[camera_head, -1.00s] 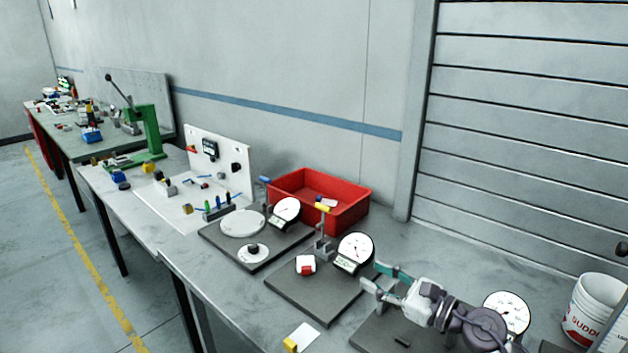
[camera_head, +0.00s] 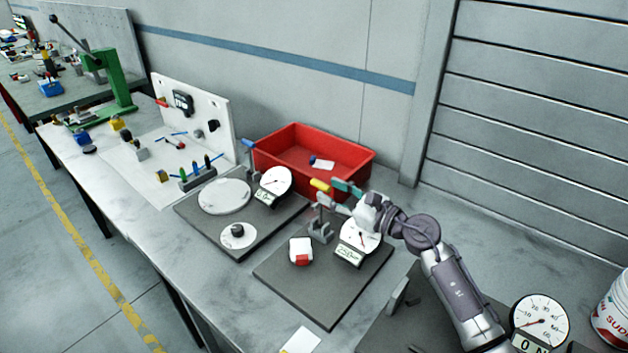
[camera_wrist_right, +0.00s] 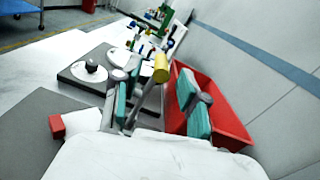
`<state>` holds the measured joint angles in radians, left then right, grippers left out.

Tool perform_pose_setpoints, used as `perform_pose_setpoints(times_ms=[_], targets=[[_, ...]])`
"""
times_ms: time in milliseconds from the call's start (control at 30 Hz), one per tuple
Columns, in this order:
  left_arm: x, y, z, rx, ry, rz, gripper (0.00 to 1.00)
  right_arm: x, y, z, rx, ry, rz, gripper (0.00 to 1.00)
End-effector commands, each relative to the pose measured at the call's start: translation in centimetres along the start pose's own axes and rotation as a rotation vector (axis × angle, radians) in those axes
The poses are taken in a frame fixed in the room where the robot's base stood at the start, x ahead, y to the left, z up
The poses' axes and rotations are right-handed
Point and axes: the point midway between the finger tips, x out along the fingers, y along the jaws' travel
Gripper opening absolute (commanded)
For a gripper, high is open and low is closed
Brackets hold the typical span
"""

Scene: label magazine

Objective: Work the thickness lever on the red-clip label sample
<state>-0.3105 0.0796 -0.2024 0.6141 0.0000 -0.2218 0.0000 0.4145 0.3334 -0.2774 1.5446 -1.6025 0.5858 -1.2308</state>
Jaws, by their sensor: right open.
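The white sample with a red clip (camera_head: 301,252) lies on the dark base plate (camera_head: 325,293) of the middle gauge station. Its red clip also shows at the left of the right wrist view (camera_wrist_right: 57,127). The station has a round white dial (camera_head: 361,236) and an upright lever with a yellow knob (camera_head: 319,185). My right gripper (camera_head: 337,194) is open beside the lever top, teal finger pads apart. In the right wrist view, the yellow knob (camera_wrist_right: 161,68) appears between the fingers, somewhat ahead; contact cannot be told. My left gripper is out of view.
A red bin (camera_head: 315,160) stands just behind the lever. A similar station with a blue-tipped lever and a round white disc (camera_head: 224,196) is to the left. Another dial (camera_head: 540,321) stands at front right. A white card (camera_head: 300,342) lies at the table's front edge.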

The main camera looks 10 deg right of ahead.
Motion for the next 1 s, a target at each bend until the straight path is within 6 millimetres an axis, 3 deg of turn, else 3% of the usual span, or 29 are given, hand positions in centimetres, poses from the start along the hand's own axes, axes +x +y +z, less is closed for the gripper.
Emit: perform_pose_setpoints(times_ms=[100, 300, 700, 967, 1000], targets=[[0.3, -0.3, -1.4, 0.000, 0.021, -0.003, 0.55, 2.5, 0.0, 0.0, 0.002, -0.003, 0.000, 0.43], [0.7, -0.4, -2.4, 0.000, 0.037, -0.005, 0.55, 5.0, 0.0, -0.1, 0.001, -0.001, 0.000, 0.43], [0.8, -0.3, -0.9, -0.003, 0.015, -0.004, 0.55, 5.7, 0.0, 0.0, 0.000, 0.000, 0.000, 0.43], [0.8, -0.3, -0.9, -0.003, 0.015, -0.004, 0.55, 5.7, 0.0, 0.0, 0.000, 0.000, 0.000, 0.02], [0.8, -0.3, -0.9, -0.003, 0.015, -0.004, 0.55, 5.7, 0.0, 0.0, 0.000, 0.000, 0.000, 0.00]])
